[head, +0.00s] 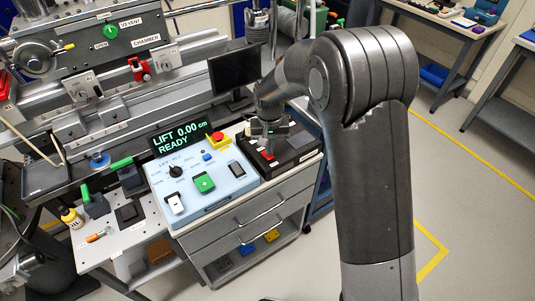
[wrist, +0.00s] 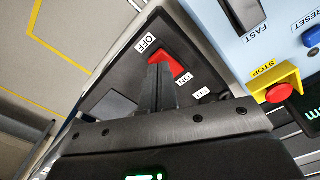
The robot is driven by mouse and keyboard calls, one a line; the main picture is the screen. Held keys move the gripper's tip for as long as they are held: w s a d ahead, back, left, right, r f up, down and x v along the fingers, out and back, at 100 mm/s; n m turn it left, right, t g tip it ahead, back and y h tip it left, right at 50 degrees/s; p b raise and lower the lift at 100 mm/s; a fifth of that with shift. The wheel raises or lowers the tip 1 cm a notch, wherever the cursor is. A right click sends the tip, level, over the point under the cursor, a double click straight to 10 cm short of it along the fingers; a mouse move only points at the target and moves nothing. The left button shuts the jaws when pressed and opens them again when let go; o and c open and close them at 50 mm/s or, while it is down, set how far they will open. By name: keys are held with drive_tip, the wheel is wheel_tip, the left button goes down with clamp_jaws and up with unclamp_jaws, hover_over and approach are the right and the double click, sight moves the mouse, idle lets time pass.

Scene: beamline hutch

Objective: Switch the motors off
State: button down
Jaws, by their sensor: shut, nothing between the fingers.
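A black switch box (head: 292,151) stands on the grey cabinet, right of the pale blue control panel. It carries a red switch (wrist: 170,62), which also shows in the head view (head: 267,156). In the wrist view an OFF label (wrist: 149,42) sits beyond the switch, and smaller labels lie on its near side. My gripper (wrist: 161,70) is shut and empty, with its fingertips at or just above the red switch. I cannot tell whether they touch. The fingers hide part of the switch. In the head view my gripper (head: 268,139) is over the box.
The blue control panel (head: 222,194) beside the box has a green button, rockers, a knob and a red STOP button (wrist: 277,93). Its display (head: 181,137) reads LIFT 0.00 cm READY. A dark monitor (head: 234,72) stands behind. Floor at the right is clear.

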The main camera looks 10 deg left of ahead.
drive_tip(key=shift+f, duration=1)
idle(0.7)
drive_tip(key=shift+r, duration=3.5)
